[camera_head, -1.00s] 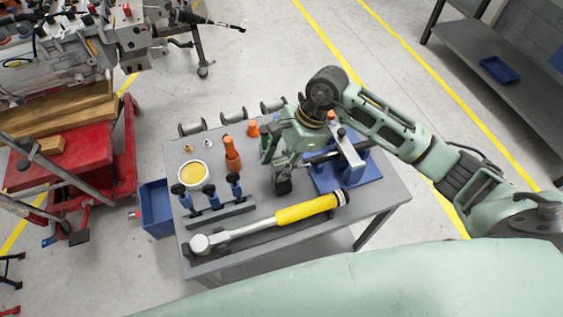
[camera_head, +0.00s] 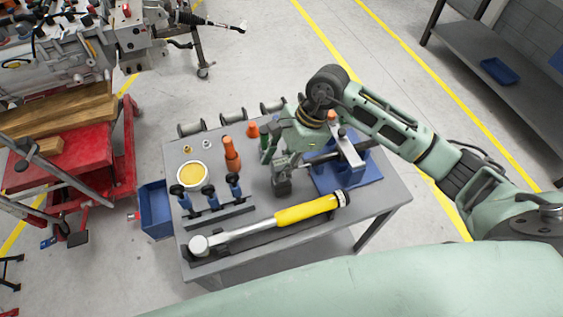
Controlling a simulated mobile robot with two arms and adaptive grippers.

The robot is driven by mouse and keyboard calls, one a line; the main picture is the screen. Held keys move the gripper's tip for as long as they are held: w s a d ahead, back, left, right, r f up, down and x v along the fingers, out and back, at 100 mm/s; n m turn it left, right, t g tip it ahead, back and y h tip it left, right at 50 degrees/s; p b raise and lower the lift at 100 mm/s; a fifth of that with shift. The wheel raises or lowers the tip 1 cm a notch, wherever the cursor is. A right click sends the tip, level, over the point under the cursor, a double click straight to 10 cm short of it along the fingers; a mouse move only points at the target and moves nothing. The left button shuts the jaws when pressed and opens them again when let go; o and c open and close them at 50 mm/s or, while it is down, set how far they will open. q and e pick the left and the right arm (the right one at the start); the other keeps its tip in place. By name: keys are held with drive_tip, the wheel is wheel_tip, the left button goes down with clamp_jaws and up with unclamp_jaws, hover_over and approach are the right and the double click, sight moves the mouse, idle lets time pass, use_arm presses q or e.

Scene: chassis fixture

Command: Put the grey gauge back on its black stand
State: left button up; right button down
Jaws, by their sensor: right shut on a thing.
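My right gripper (camera_head: 281,163) reaches over the middle of the grey table (camera_head: 256,199), pointing down. It is shut on the grey gauge, which is small and mostly hidden by the fingers. The black stand (camera_head: 283,187) shows as a small dark block right below the fingertips. I cannot tell whether the gauge touches the stand or hangs just above it. My left gripper is not in view.
A yellow-handled torque wrench (camera_head: 270,221) lies along the near edge. Blue-handled tools stand in a rack (camera_head: 218,215) at left, near a yellow-topped tin (camera_head: 192,174) and orange tools (camera_head: 231,154). A blue fixture (camera_head: 352,177) stands close right of the gripper.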

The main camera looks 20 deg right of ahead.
drive_tip(key=shift+f, duration=0.15)
drive_tip(key=shift+f+b, duration=0.35)
drive_tip(key=shift+b, duration=0.2)
drive_tip(key=shift+f+b, duration=0.75)
drive_tip(key=shift+b, duration=0.05)
drive_tip(key=c, duration=1.3)
unclamp_jaws()
drive_tip(key=shift+o, duration=0.6)
drive_tip(key=shift+f, duration=0.15)
drive_tip(key=shift+p+v, duration=1.3)
drive_tip(key=shift+v, duration=2.3)
